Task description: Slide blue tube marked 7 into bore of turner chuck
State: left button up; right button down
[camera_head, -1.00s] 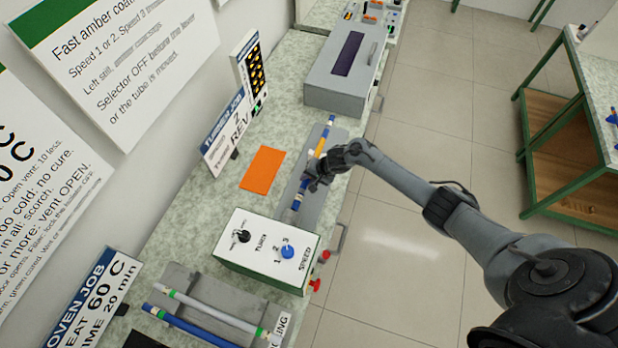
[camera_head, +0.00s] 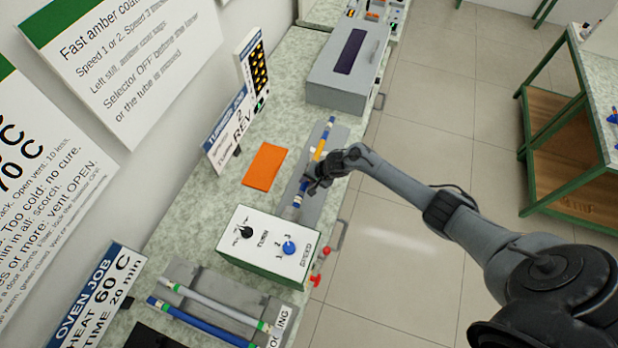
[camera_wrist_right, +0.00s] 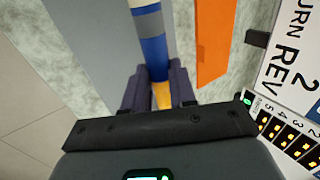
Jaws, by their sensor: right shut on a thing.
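A blue tube (camera_head: 331,124) with a yellow-amber middle and pale bands runs lengthwise over the grey plate (camera_head: 313,205) behind the turner's control box. Its marking cannot be read. My right gripper (camera_head: 316,180) is shut around the tube near its middle. In the right wrist view, the fingers (camera_wrist_right: 160,92) stand on both sides of the tube (camera_wrist_right: 152,45) at its amber part. The tube's near end points at the back of the turner box (camera_head: 270,243), close to it. The chuck bore is not clearly visible. My left gripper is out of view.
An orange sheet (camera_head: 265,165) lies left of the plate. A rack (camera_head: 235,296) with more tubes stands at the near end of the bench. A grey oven-like box (camera_head: 345,75) stands beyond. The floor to the right is open.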

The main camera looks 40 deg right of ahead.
aim_at(304, 189)
jog(key=shift+s+a, duration=0.1)
jog(key=shift+a, duration=0.1)
jog(key=shift+s+a+p, duration=0.2)
jog(key=shift+a+p, duration=0.1)
jog(key=shift+p, duration=0.15)
jog(key=shift+s+a+p, duration=0.2)
jog(key=shift+a+p, duration=0.2)
jog(key=shift+a, duration=0.05)
jog(key=shift+s+a+p, duration=0.35)
jog(key=shift+a+p, duration=0.1)
jog(key=shift+a, duration=0.1)
jog(key=c, duration=0.8)
grip_release()
jog(key=shift+c, duration=0.2)
